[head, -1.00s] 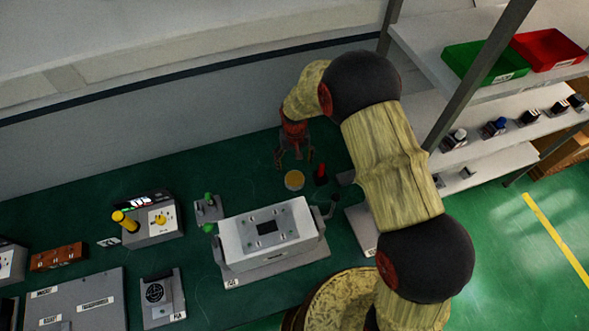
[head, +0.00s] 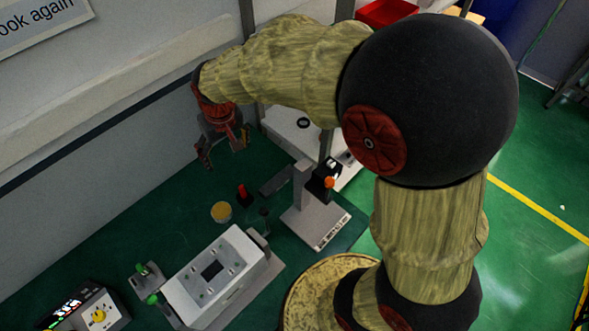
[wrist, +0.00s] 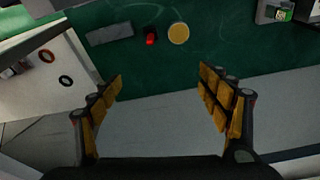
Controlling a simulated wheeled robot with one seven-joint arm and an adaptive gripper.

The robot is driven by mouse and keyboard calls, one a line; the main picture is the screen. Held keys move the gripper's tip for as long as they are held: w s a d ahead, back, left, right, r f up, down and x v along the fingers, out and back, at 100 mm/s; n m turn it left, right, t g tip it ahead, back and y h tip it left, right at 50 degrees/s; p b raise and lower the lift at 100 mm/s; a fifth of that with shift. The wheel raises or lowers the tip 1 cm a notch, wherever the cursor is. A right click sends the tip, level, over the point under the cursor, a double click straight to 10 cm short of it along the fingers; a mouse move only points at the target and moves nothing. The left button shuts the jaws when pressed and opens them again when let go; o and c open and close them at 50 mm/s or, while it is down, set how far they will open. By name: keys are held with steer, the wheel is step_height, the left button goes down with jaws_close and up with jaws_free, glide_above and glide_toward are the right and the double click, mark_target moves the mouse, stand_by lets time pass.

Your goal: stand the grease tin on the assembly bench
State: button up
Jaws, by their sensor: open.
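The grease tin, which I take to be the small round tin with the yellow top (head: 221,212), stands upright on the green assembly bench (head: 172,226) near its back. It also shows in the wrist view (wrist: 179,33), at the top, beyond the fingers. My gripper (head: 222,155) is open and empty, raised above the bench and apart from the tin. In the wrist view, the padded fingers (wrist: 160,78) are spread wide with nothing between them.
A red-topped item (head: 244,194) stands close beside the tin. A white box fixture (head: 215,270) with a grey base is in front. A grey stand (head: 312,210) with an orange knob is to the right. The wall (head: 110,130) runs behind the bench.

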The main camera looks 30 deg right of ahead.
steer(key=s+d+r+t, duration=0.1)
steer(key=s+d+r, duration=0.1)
steer(key=s+r, duration=0.2)
steer(key=s+d+r+t, duration=0.1)
steer(key=s+d+r, duration=0.2)
steer(key=s, duration=0.8)
steer(key=s+d+r+m+t, duration=0.1)
steer(key=s+d+r, duration=0.2)
steer(key=s+r, duration=0.2)
steer(key=shift+s+d+r, duration=0.2)
steer(key=shift+s+r, duration=0.15)
steer(key=shift+s, duration=0.85)
